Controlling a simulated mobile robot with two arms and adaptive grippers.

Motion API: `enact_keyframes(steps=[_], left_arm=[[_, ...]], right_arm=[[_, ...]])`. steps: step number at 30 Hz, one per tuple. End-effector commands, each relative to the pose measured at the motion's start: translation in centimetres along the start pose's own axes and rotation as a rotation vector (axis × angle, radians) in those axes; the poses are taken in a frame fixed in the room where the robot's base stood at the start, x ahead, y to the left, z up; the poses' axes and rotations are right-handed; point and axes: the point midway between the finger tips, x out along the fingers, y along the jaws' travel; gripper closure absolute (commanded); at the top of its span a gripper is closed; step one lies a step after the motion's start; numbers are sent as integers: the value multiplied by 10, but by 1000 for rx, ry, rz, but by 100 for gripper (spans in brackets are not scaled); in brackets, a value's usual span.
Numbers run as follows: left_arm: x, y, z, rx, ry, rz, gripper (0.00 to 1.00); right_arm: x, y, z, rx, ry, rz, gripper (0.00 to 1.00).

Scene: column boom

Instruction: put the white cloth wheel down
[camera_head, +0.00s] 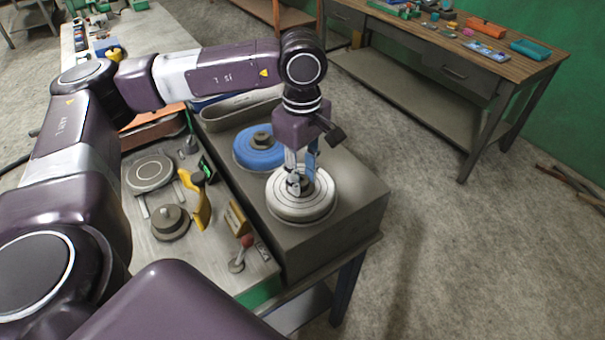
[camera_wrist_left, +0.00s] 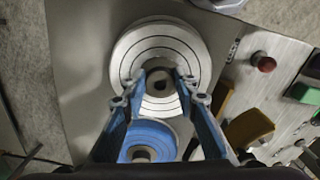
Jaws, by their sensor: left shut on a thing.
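The white cloth wheel (camera_head: 290,207) is a round white disc with dark rings and a dark hub. It is at the front of the grey block (camera_head: 345,215), and it also shows in the left wrist view (camera_wrist_left: 128,48). My left gripper (camera_head: 303,182) points down over the wheel, its blue fingers shut on the hub. In the left wrist view the fingertips (camera_wrist_left: 160,84) are on either side of the hub. The wheel looks flat and level at the block's top; I cannot tell whether it touches it. My right gripper is not in view.
A blue wheel (camera_head: 262,150) sits behind the white one on the block. Left of it, the bench holds a yellow-handled tool (camera_head: 200,205), a grey hub disc (camera_head: 170,221) and a red-knobbed lever (camera_head: 241,252). A wooden-topped table (camera_head: 510,50) stands at the back right. Floor between is clear.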

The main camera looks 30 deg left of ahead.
Motion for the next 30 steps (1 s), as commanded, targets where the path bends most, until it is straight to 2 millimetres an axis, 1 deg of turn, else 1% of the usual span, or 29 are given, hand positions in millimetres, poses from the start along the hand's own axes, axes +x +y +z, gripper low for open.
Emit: enact_keyframes(steps=[4, 5, 9, 16, 20, 21, 23, 25, 30], left_arm=[[4, 0, 0, 0, 0, 1, 100], [2, 0, 0, 0, 0, 0, 69], [2, 0, 0, 0, 0, 0, 55], [2, 0, 0, 0, 0, 0, 55], [-3, 0, 0, 0, 0, 0, 55], [-5, 1, 0, 0, 0, 3, 55], [-13, 2, 0, 0, 0, 6, 55], [-26, 1, 1, 1, 0, 6, 55], [-64, 2, 1, 1, 0, 7, 55]], right_arm=[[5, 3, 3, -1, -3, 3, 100], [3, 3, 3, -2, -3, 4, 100], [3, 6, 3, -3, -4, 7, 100], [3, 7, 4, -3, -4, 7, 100], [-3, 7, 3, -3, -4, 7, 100], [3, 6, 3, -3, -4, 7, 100], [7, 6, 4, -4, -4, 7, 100], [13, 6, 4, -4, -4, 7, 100], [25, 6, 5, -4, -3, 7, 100]])
